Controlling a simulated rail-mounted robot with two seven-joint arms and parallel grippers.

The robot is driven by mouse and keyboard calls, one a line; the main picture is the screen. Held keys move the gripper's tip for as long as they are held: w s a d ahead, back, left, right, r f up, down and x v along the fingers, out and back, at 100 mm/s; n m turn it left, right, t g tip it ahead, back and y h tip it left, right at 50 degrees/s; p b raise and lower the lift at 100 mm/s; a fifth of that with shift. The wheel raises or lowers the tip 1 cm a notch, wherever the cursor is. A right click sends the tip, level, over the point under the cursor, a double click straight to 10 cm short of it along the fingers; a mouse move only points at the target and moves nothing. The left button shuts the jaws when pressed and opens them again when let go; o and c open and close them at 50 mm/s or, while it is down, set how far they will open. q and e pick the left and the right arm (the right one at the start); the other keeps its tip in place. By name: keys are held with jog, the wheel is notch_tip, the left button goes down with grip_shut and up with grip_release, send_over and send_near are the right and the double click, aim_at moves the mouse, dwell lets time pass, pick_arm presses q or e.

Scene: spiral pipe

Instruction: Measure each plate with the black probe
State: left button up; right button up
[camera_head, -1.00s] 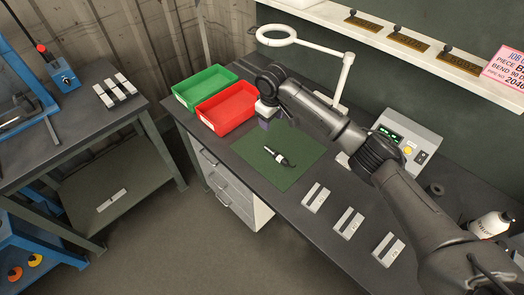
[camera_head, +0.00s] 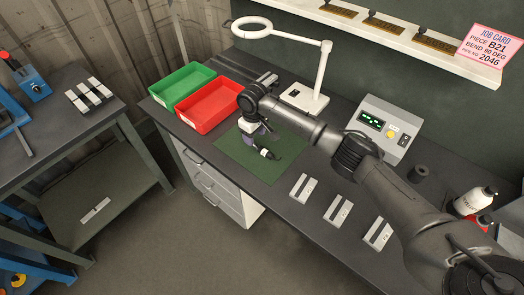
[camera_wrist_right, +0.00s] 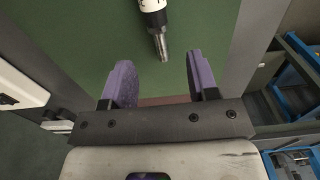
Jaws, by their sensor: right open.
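The black probe (camera_head: 268,154), with a white band, lies on the green mat (camera_head: 228,152). My right gripper (camera_head: 250,131) is above the mat at the probe and hides part of it. In the right wrist view the probe (camera_wrist_right: 154,22) shows its metal tip pointing between the open purple fingers (camera_wrist_right: 160,80); it is not gripped. Three grey plates lie in a row on the bench right of the mat: the near-mat plate (camera_head: 303,187), the middle plate (camera_head: 337,210) and the right plate (camera_head: 378,234). My left gripper is out of view.
A meter box (camera_head: 383,127) with a green display stands behind the plates. A red bin (camera_head: 209,105) and a green bin (camera_head: 180,86) stand left of the mat. A white ring lamp (camera_head: 310,85) is behind. Bottles (camera_head: 474,200) stand at right.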

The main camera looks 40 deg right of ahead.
aim_at(255, 145)
notch_tip(255, 145, down, 5)
jog(key=shift+s+b, duration=0.1)
jog(key=shift+b, duration=0.55)
grip_shut()
jog(key=shift+r, duration=0.15)
